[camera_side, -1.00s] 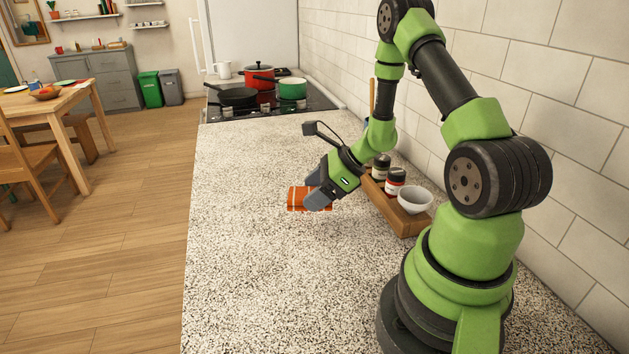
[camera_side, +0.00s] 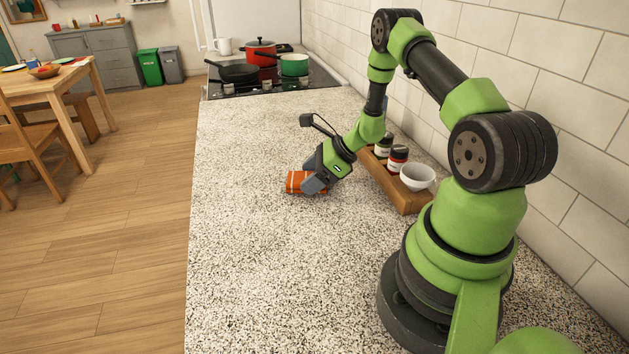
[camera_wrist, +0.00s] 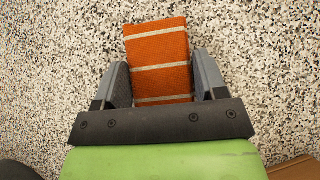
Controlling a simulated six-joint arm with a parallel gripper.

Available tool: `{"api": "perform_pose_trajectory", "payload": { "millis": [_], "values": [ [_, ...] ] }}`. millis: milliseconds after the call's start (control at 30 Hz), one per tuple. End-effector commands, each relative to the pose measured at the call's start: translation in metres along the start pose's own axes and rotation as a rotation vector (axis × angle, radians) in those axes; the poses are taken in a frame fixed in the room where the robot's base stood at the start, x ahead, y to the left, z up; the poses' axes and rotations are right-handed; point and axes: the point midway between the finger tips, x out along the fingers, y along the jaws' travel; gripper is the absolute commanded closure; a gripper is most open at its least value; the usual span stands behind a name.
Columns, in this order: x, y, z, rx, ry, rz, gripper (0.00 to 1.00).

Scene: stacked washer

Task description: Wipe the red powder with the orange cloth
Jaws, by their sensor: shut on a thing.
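My gripper (camera_side: 315,182) is low over the speckled countertop (camera_side: 255,270), left of the wooden tray. It is shut on the orange cloth (camera_side: 296,180), a folded piece with pale stripes. In the wrist view the cloth (camera_wrist: 158,48) lies between the two grey fingers of my gripper (camera_wrist: 162,85) and sticks out beyond the fingertips. The cloth looks to be at or very near the counter; contact is hard to tell. No red powder shows in either view; the cloth and gripper could hide some.
A wooden tray (camera_side: 408,203) with jars (camera_side: 397,158) and a white bowl (camera_side: 417,177) stands just right of my gripper, near the tiled wall. The stove (camera_side: 300,84) with a black pan (camera_side: 240,73) and pots is at the back. The counter's front and left are clear.

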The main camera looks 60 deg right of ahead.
Motion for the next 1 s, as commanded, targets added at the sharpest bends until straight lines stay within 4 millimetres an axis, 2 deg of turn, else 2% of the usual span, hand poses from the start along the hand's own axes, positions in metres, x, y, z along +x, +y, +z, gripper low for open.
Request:
{"api": "perform_pose_trajectory", "payload": {
  "millis": [333,1000],
  "values": [
    [0.006,-0.028,0.006,-0.002,0.003,0.0,0.61],
    [-0.007,0.034,-0.007,0.003,0.002,0.004,0.61]
  ]
}}
